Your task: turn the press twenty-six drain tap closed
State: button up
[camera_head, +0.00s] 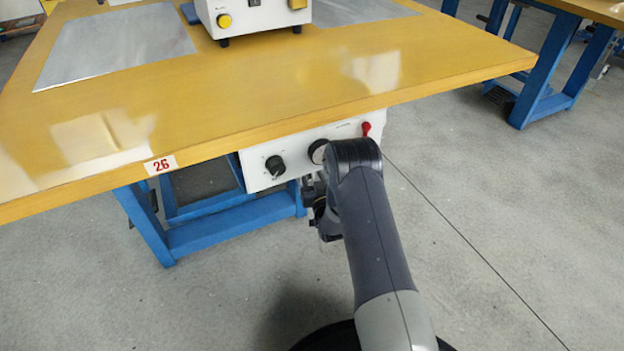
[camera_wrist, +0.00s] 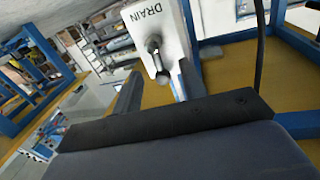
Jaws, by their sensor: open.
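The drain tap (camera_wrist: 157,60) is a small grey and dark metal fitting on a white panel marked DRAIN, at the upper middle of the wrist view. Its lever appears to run along the panel's length; I cannot tell how far it is turned. In the head view I cannot make the tap out, and my arm covers part of that area. My gripper (camera_head: 322,208) is below the white control panel (camera_head: 262,178), partly hidden by my arm. It is open, and I see nothing held. A gap shows between the tap and my dark part low in the wrist view.
The yellow bench (camera_head: 240,95), labelled 26, overhangs the panel. The panel carries a black knob (camera_head: 275,166), a round dial (camera_head: 318,151) and a red lever (camera_head: 366,128). A blue bench leg (camera_head: 145,222) stands at left.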

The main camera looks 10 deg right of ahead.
jog(key=shift+w, duration=0.5)
